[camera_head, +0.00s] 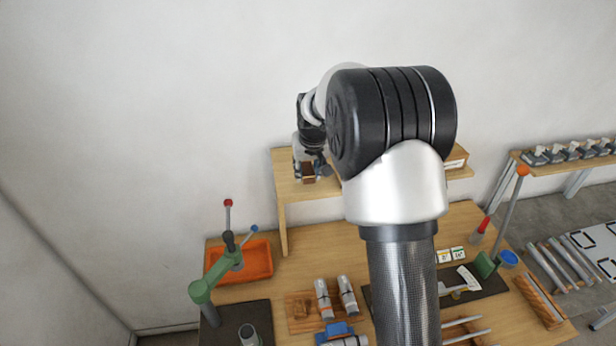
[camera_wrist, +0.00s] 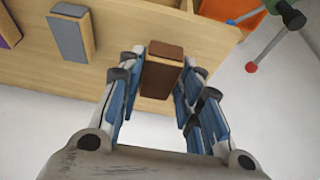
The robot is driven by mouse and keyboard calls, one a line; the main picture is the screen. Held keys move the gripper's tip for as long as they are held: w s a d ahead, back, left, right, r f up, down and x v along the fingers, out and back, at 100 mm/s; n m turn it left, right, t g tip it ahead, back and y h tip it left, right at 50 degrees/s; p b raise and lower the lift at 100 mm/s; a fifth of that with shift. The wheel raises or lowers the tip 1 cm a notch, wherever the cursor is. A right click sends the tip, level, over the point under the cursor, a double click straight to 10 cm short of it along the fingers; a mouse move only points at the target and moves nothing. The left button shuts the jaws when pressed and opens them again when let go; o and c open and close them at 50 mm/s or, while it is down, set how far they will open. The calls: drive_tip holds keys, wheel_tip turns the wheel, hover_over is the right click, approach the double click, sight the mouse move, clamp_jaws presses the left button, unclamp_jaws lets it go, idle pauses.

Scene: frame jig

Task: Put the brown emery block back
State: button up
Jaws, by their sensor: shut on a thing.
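The brown emery block (camera_wrist: 163,76) has a dark brown face on a lighter wooden body. My gripper (camera_wrist: 160,84) is shut on it, with a finger on each side in the wrist view. In the head view the block (camera_head: 308,179) shows small below my gripper (camera_head: 307,171), at the left end of the raised wooden shelf (camera_head: 284,177). I cannot tell whether the block touches the shelf (camera_wrist: 120,38) or hangs just above it. A grey-blue block (camera_wrist: 68,38) and a purple-faced block (camera_wrist: 8,28) lie on the shelf to the left in the wrist view.
An orange tray (camera_head: 262,262) and a green clamp stand (camera_head: 203,290) are on the bench below the shelf's left end. My arm hides most of the shelf in the head view. Several tools lie on the bench (camera_head: 300,268). The wall behind is bare.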

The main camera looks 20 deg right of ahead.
sight(308, 174)
drive_tip(key=shift+f, duration=1.55)
drive_tip(key=shift+f, duration=0.15)
drive_tip(key=o, duration=1.1)
